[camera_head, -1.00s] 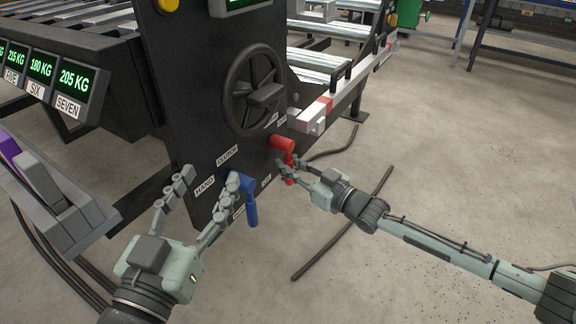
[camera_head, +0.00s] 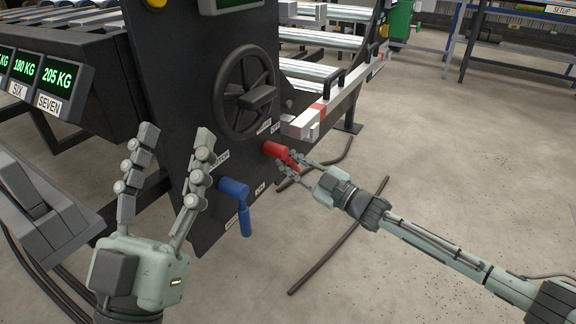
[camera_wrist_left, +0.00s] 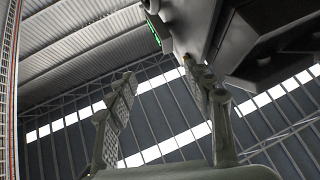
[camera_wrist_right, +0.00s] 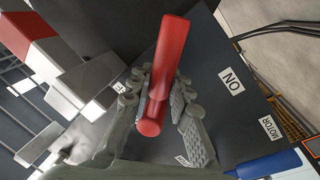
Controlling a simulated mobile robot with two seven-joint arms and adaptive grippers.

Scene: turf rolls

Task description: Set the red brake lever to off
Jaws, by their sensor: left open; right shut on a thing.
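The red brake lever (camera_head: 272,149) sticks out of the black panel (camera_head: 215,80) below the handwheel. Its handle slants down to the right in the head view. My right gripper (camera_head: 290,166) is shut on the red handle. In the right wrist view the red lever (camera_wrist_right: 168,60) lies between the fingers (camera_wrist_right: 160,105), with an ON label (camera_wrist_right: 231,80) to its right and a mostly hidden label on its left. My left gripper (camera_head: 177,138) is open and empty, fingers up, in front of the panel's left side. The left wrist view shows its spread fingers (camera_wrist_left: 165,95) against the roof.
A blue lever (camera_head: 235,189) hangs from the panel at the lower left of the red one. A black handwheel (camera_head: 246,95) sits above. A white and red bar (camera_head: 315,117) juts out to the right of the wheel. Dark cables lie on the open floor (camera_head: 450,180).

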